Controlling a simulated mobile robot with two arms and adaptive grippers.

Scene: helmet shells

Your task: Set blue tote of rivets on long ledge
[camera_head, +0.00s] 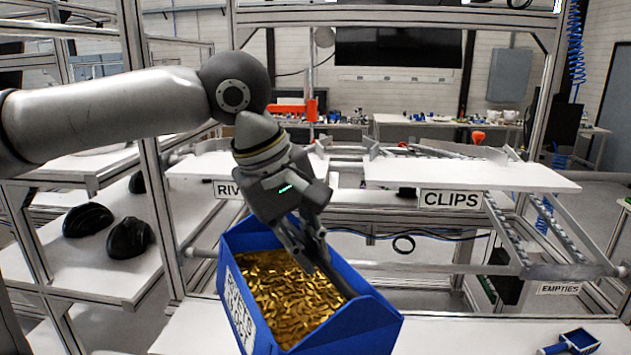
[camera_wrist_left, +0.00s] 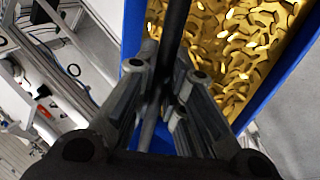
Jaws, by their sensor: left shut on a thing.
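The blue tote (camera_head: 365,325) is full of brass-coloured rivets (camera_head: 285,290) and has a white label on its left side. My left gripper (camera_head: 325,265) is shut on the tote's dark bar, and the fingers cover part of it. The tote hangs tilted in front of the rack. In the left wrist view the left gripper (camera_wrist_left: 165,85) closes around the dark bar, with the tote's blue wall (camera_wrist_left: 133,40) and rivets beside it. A long white ledge (camera_head: 250,335) runs along the bottom, partly hidden behind the tote. My right gripper is not in view.
Two white shelves stand behind, one with a partly hidden "RIV" label (camera_head: 228,189), one with a "CLIPS" label (camera_head: 450,199). Black helmet shells (camera_head: 130,238) lie on the left shelf. A small blue scoop-like item (camera_head: 573,342) sits on the ledge at right. An "EMPTIES" label (camera_head: 558,288) marks a lower rail.

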